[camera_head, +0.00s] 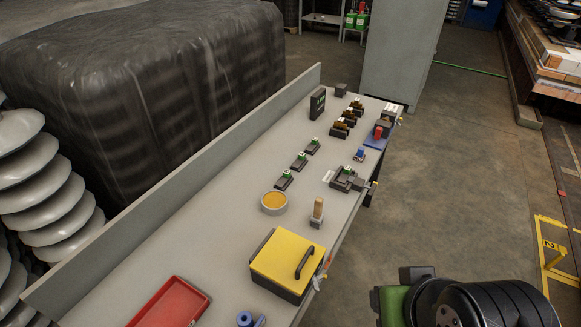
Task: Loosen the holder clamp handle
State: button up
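A dark holder (344,181) with a green-topped part in it sits near the right edge of the grey bench, about mid-length. A small handle-like piece (373,186) sticks out at its right, over the bench edge; it is too small to tell whether it is tight or loose. My gripper's fingers are not visible. Black and green parts at the bottom right look like my arm, apart from the bench.
The bench (225,215) has a raised back rim. A yellow-lidded box (287,259), a wooden-handled tool (318,209), a bowl (274,203), a red tray (170,304) and several small dark blocks stand on it. Open floor (440,180) lies to its right.

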aim_at(372, 190)
jog(key=i+l, duration=0.15)
jog(key=l, duration=0.25)
jog(key=i+l, duration=0.15)
jog(key=l, duration=0.25)
jog(key=i+u, duration=0.25)
jog(key=u, duration=0.2)
jog(key=i+l+u, duration=0.2)
jog(key=u, duration=0.25)
jog(key=i+l+u, duration=0.2)
jog(key=u, duration=0.25)
